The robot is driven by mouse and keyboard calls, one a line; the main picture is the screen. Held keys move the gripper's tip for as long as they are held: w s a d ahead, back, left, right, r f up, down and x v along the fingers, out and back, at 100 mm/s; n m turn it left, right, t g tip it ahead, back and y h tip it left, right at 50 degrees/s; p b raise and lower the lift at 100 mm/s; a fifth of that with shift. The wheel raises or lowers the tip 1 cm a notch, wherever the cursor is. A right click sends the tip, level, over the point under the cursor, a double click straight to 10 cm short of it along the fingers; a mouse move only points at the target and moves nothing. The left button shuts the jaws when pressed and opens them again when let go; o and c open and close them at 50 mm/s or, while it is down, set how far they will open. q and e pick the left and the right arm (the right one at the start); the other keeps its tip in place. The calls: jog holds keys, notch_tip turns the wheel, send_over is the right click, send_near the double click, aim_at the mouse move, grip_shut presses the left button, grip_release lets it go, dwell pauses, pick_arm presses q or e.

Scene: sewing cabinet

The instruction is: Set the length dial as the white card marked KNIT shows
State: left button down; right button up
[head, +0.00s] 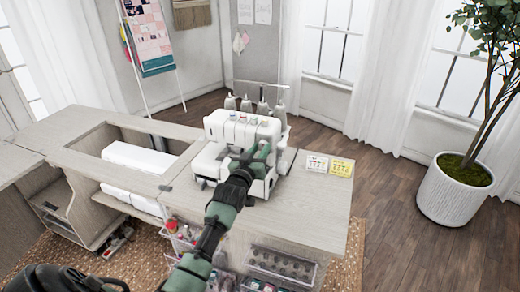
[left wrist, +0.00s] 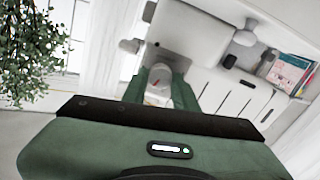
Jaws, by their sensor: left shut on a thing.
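The white sewing machine (head: 240,128) stands on the wooden cabinet top. My left gripper (head: 262,152) reaches to its right side. In the left wrist view the left gripper (left wrist: 160,92) has its green fingers shut on a pale round dial (left wrist: 158,78) with a small red mark. The dial's setting is too small to read, and in the head view the gripper hides it. The white card (head: 317,163) lies on the cabinet top to the right of the machine; its print is too small to read. My right gripper is not in view.
A yellow card (head: 341,167) lies right beside the white one. Thread cones (head: 264,107) stand behind the machine. A recess in the cabinet (head: 100,137) is at the left. The cabinet top (head: 310,215) is bare in front of the cards. A potted plant (head: 455,190) stands far right.

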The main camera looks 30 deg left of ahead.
pick_arm(q)
jog(key=n+p, duration=0.1)
jog(key=n, duration=0.4)
jog(key=shift+p, duration=0.3)
jog(key=n, duration=0.5)
jog(key=shift+f+p, duration=0.1)
jog(key=shift+p, duration=0.2)
jog(key=c, duration=1.1)
grip_release()
jog(key=v, duration=0.8)
jog(key=shift+w+a, duration=0.1)
